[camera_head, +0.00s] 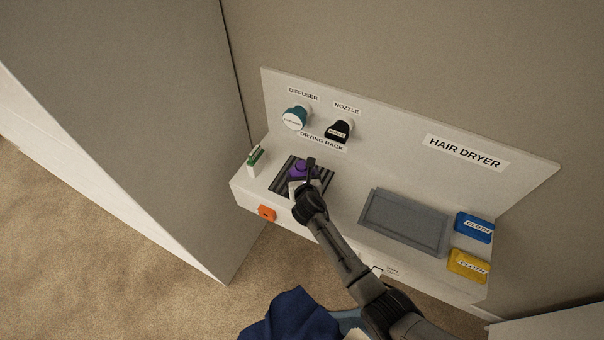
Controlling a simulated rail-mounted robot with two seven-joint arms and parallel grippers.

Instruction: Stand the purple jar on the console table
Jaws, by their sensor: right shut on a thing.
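A small purple object, likely the purple jar (301,166), shows at the tip of my right gripper (306,172). The gripper is shut on it, and the gripper and wrist hide much of it. It is over the dark slatted drying rack (284,186) on a pale wall unit (345,197), which may be the console table. I cannot tell whether the jar touches the rack. My left gripper is not in view.
A teal diffuser (295,118) and black nozzle (338,131) are on the back panel. A green-and-white item (255,160) stands left of the rack. An orange piece (267,213) is on the front.

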